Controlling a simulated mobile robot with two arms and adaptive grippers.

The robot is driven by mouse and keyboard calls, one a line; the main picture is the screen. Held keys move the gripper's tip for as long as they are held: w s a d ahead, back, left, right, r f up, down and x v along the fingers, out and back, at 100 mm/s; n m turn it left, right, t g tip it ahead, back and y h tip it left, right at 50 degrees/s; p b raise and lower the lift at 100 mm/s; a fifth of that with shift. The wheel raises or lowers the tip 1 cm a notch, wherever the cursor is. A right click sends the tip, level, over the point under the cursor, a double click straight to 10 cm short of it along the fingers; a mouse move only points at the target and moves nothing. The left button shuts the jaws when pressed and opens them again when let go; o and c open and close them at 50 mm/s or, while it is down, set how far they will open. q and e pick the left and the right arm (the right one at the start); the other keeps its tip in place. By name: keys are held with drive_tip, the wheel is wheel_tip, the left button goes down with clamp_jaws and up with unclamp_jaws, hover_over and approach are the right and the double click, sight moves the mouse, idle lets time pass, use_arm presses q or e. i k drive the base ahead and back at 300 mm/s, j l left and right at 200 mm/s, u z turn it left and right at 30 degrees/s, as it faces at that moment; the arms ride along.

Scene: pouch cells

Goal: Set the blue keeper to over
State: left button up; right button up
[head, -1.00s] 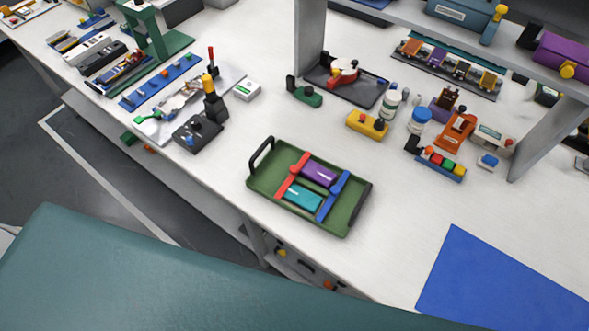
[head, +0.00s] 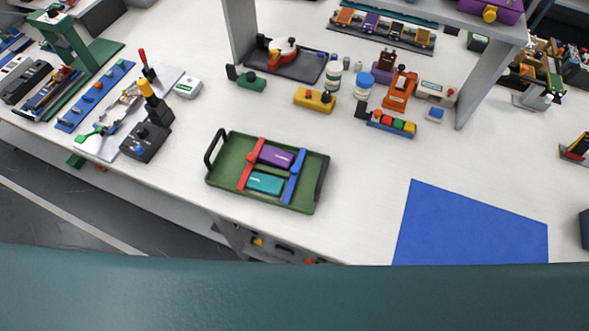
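The blue keeper (head: 293,176) is a narrow blue bar with a knob, on the right part of the green tray (head: 225,150). It runs along the right ends of a purple pouch cell (head: 275,156) and a teal pouch cell (head: 265,183). A red keeper (head: 250,165) runs along their left ends. I cannot tell from here whether the blue keeper lies over the cells or just beside them. The tray has a dark handle at each end and rests on the white table. Neither of my grippers is in view.
A blue mat (head: 470,228) lies to the right of the tray, with bare table between. Behind the tray stand a yellow block (head: 314,100), bottles and small devices under a grey shelf. A black stand (head: 148,136) is at left. My teal body fills the bottom.

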sight(294, 169)
drive_tip(key=k+j+z, duration=0.65)
drive_tip(key=k+j, duration=0.1)
